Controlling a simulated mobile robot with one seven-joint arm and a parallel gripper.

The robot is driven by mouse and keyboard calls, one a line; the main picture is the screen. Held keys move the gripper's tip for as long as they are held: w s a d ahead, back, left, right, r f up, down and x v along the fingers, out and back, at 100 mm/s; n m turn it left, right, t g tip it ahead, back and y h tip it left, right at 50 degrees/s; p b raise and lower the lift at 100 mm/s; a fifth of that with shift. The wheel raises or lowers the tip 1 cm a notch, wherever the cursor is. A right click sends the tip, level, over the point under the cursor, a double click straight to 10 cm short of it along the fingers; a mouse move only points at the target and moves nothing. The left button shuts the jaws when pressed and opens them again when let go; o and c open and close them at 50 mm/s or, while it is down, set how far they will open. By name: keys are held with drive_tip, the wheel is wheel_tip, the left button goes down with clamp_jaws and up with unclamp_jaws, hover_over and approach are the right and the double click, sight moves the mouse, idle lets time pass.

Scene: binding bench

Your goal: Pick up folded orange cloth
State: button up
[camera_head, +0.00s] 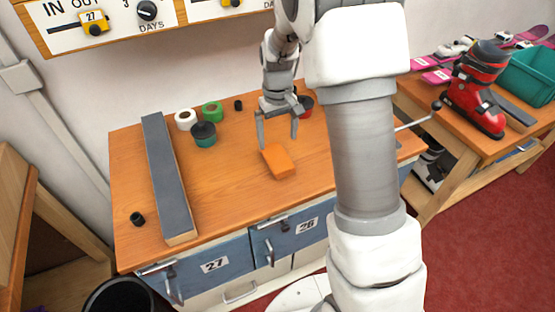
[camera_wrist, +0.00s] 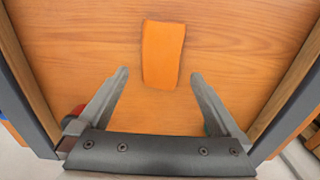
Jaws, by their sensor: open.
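The folded orange cloth (camera_head: 278,161) lies flat on the wooden bench top, right of the long grey-topped bar. In the wrist view the cloth (camera_wrist: 162,54) is a small upright rectangle on bare wood, beyond the fingertips and roughly centred between them. My gripper (camera_head: 278,143) is open and empty, with its fingers pointing down just behind the cloth in the head view. Both fingers also show in the wrist view (camera_wrist: 160,75), spread wider than the cloth. I cannot tell the exact height of the fingertips above the bench.
The bench top (camera_head: 225,185) is clear around the cloth. A long grey-topped bar (camera_head: 168,175) lies at the left. A white roll (camera_head: 185,119), a green roll (camera_head: 211,111) and a dark-lidded teal jar (camera_head: 204,136) stand behind. A red ski boot (camera_head: 475,95) stands on another table.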

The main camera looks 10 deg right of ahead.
sight(277, 156)
wheel_tip(277, 156, down, 7)
drive_tip(key=shift+s+r, duration=0.1)
drive_tip(key=shift+r, duration=0.1)
idle(0.3)
drive_tip(key=c, duration=1.2)
drive_tip(key=shift+c, duration=0.3)
drive_tip(key=shift+r, duration=0.1)
drive_tip(key=shift+r, duration=0.55)
wheel_tip(277, 156, up, 3)
drive_tip(key=s+d+r, duration=0.6)
drive_tip(key=d, duration=0.4)
drive_tip(key=shift+r, duration=0.4)
